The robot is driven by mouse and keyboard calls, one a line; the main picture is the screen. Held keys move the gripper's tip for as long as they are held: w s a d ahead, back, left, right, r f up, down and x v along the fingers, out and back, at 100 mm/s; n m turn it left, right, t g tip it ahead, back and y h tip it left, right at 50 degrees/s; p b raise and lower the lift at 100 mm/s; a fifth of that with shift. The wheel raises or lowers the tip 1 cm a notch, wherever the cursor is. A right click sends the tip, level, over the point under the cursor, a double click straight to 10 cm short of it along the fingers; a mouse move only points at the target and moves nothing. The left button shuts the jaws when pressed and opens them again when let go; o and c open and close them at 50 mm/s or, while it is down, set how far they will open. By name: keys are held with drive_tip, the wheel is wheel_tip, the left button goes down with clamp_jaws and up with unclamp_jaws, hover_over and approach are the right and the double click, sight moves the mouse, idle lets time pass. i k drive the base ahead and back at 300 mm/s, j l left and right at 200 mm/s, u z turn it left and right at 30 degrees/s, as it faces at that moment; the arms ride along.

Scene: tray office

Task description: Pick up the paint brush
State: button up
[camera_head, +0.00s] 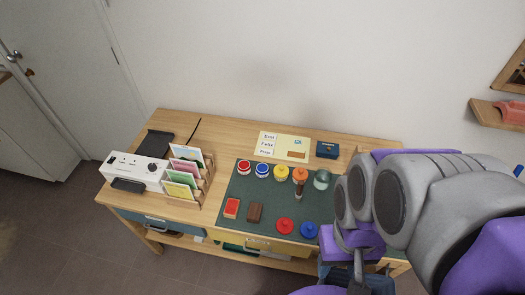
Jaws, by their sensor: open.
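A small brown upright shape (299,189) stands on the green mat (262,207), just in front of the orange paint pot. It may be the paint brush, but it is too small to be sure. My gripper (350,278) is at the bottom of the view, right of centre, by the table's front edge. It is open, with its fingertips partly hidden, and is apart from the brown shape.
Red (243,167), blue (262,170), yellow (281,173), orange (300,174) and teal (321,180) pots line the mat's back. Red (285,225) and blue (309,229) lids, a red block (231,208) and a brown block (255,212) lie in front. A card rack (207,172) stands left.

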sight(299, 194)
drive_tip(key=z, duration=0.8)
drive_tip(key=j+z, duration=0.25)
drive_tip(key=j, duration=0.3)
drive_tip(key=k+j+z, duration=0.2)
drive_tip(key=j, duration=0.3)
drive_tip(key=j+z, duration=0.25)
drive_tip(key=j, duration=0.25)
drive_tip(key=k+j, duration=0.1)
drive_tip(key=j, duration=0.35)
drive_tip(key=k, duration=0.05)
